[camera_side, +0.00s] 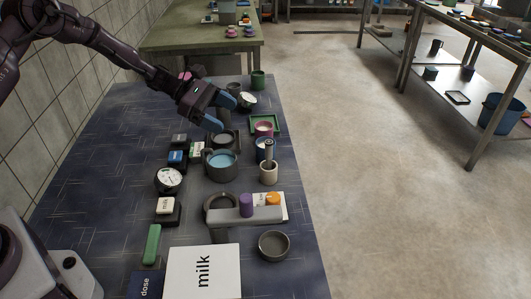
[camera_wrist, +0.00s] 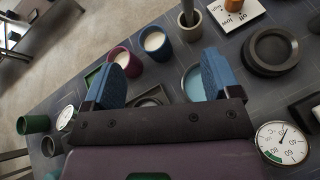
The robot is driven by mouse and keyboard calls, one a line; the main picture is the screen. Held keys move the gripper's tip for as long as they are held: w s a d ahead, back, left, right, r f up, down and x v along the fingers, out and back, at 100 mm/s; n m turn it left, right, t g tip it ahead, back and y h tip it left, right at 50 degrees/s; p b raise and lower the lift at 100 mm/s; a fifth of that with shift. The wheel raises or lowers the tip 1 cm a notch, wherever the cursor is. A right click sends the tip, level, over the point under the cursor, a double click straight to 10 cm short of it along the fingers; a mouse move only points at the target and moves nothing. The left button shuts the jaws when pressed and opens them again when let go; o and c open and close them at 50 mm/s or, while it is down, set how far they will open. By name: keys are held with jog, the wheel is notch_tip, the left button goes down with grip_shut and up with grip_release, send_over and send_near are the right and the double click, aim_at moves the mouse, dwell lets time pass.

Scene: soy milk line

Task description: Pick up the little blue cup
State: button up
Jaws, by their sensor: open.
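The little blue cup (camera_side: 261,145) stands on the dark table behind the mortar in the side view, partly hidden by the pestle. In the wrist view the blue cup (camera_wrist: 155,43) shows pale contents and stands upright beside a magenta cup (camera_wrist: 125,57). My gripper (camera_side: 219,110) is above the table, to the left of and farther back than the blue cup in the side view. Its blue fingers are apart with nothing between them. In the wrist view my gripper (camera_wrist: 165,68) has the blue cup beyond its fingertips, not touching it.
A mortar with a pestle (camera_side: 268,172) stands close in front of the blue cup. A pot with blue contents (camera_side: 221,164) is to its left. The magenta cup stands by a green tray (camera_side: 279,123). A milk box (camera_side: 203,272) and dial (camera_side: 168,180) are nearer.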

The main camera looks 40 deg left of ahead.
aim_at(274, 145)
notch_tip(274, 145, down, 4)
jog(key=w+a+f+n+t, duration=0.1)
jog(key=a+n+t, duration=0.1)
jog(key=n, duration=0.1)
jog(key=x, duration=1.3)
jog(key=shift+s+d+r, duration=0.2)
jog(key=shift+c, duration=0.5)
jog(key=c, duration=1)
